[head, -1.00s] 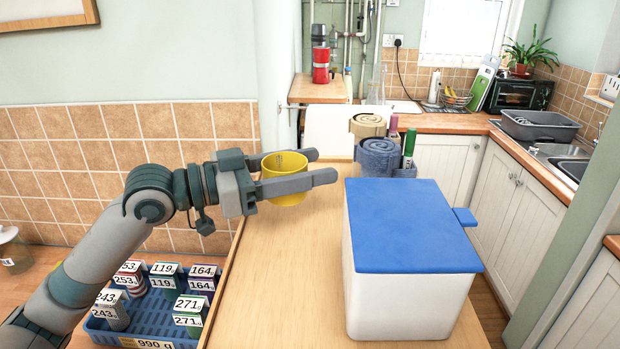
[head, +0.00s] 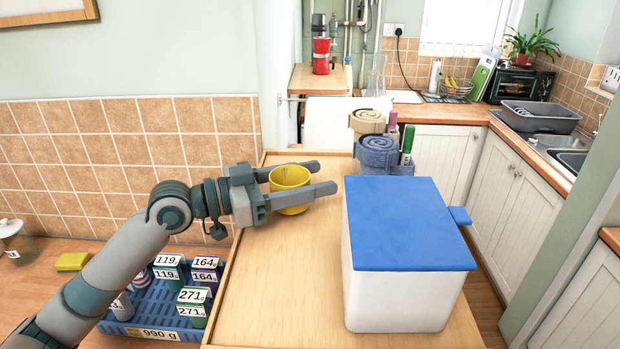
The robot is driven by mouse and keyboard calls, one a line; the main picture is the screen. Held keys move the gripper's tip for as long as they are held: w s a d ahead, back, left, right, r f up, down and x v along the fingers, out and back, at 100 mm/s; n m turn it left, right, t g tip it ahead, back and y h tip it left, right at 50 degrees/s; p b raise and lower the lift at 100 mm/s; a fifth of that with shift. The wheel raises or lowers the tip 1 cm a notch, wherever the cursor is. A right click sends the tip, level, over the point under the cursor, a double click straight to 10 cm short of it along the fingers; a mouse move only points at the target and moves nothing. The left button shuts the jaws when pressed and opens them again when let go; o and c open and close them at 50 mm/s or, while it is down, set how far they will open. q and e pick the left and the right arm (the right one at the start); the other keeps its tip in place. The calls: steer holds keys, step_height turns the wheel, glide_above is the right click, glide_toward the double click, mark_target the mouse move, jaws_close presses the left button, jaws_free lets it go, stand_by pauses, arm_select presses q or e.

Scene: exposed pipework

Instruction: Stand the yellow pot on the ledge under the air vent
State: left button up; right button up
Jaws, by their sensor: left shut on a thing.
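The yellow pot (head: 288,199) is upright in my left gripper (head: 312,178), which is shut on it with one finger on each side. The pot is over the far left part of the wooden table top; I cannot tell whether it touches the wood. A wooden ledge (head: 308,86) shows at the back by the pipes, with a red and black flask (head: 321,55) on it. I cannot make out an air vent, so I cannot tell whether this is the task's ledge. My right gripper is out of view.
A white box with a blue lid (head: 405,225) stands on the right of the table top (head: 285,285). Rolled towels (head: 376,152) and marker-like tubes stand at its far end. A blue crate (head: 150,310) of labelled packs is at lower left. The table's near left is clear.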

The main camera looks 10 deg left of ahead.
arm_select(q)
steer(key=shift+f, duration=0.45)
steer(key=shift+f, duration=0.15)
steer(key=o, duration=1.1)
steer(key=shift+c, duration=0.2)
